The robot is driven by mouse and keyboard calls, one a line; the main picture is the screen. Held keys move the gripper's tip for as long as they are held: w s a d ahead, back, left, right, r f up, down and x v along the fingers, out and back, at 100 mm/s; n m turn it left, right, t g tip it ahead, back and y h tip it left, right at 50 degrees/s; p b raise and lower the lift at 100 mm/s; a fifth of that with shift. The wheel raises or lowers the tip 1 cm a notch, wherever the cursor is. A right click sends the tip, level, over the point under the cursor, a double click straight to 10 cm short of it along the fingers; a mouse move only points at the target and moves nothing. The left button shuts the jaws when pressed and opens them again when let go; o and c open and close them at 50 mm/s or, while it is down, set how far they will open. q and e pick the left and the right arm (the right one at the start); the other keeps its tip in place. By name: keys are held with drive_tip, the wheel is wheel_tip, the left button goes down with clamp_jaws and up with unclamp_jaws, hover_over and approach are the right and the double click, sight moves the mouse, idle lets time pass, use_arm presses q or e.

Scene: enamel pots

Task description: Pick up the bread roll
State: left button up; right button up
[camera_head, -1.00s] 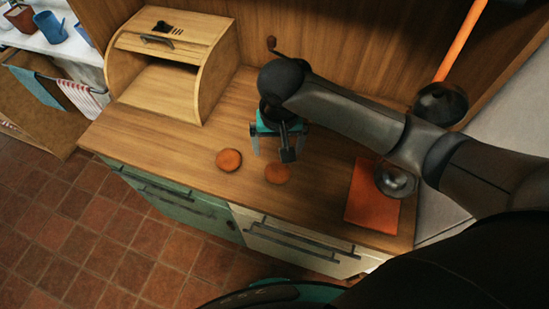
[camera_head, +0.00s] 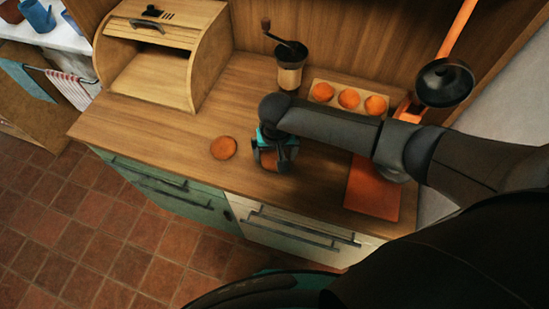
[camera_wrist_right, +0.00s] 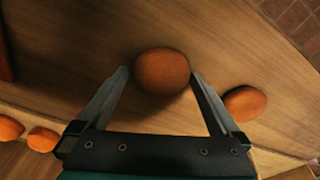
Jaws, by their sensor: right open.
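A round orange-brown bread roll (camera_wrist_right: 162,71) lies on the wooden counter between the open fingers of my right gripper (camera_wrist_right: 160,82), near the fingertips. In the head view my right gripper (camera_head: 273,160) is low over the counter, and the roll (camera_head: 268,160) is partly hidden by it. A second roll (camera_head: 223,148) lies on the counter just left of the gripper; it also shows right of the fingers in the right wrist view (camera_wrist_right: 245,103). I cannot tell whether the fingers touch the roll between them. My left gripper is not in view.
A coffee grinder (camera_head: 289,75) stands behind my arm. An open wooden bread box (camera_head: 201,62) is at the left. A red-orange mat (camera_head: 373,190) lies at the right. The counter left of the gripper is mostly clear.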

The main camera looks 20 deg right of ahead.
drive_tip(key=shift+f, duration=0.35)
drive_tip(key=c, duration=1.1)
